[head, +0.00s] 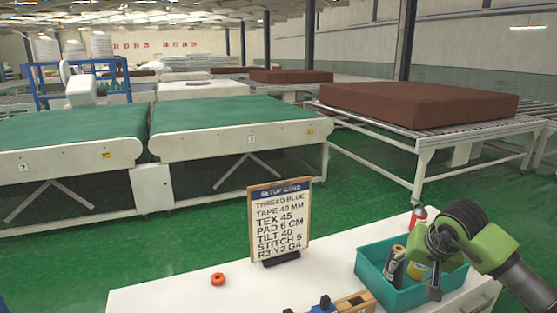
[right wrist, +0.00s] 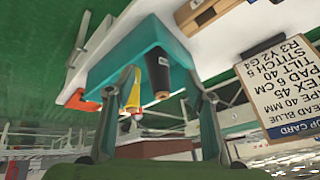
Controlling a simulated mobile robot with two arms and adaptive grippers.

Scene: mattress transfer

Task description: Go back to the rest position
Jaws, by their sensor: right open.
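My right gripper (head: 427,270) hangs over the teal bin (head: 378,286) at the lower right of the head view. Its fingers are spread in the right wrist view (right wrist: 161,78). Between them in that picture show a black cone-shaped item (right wrist: 158,72) and a yellow bottle-like item (right wrist: 133,92), both in the bin. I see no item gripped; whether a finger touches one I cannot tell. In the head view the yellow item (head: 415,272) is partly hidden by my gripper. My left gripper is not in view.
A white table (head: 180,296) carries the bin, a setup card (head: 280,220), a red-orange tape roll (head: 217,279) and a wooden block (head: 354,303). A red-topped can (head: 418,217) stands behind the bin. Beyond lie green conveyors (head: 230,115) and a brown mattress (head: 415,103) on rollers.

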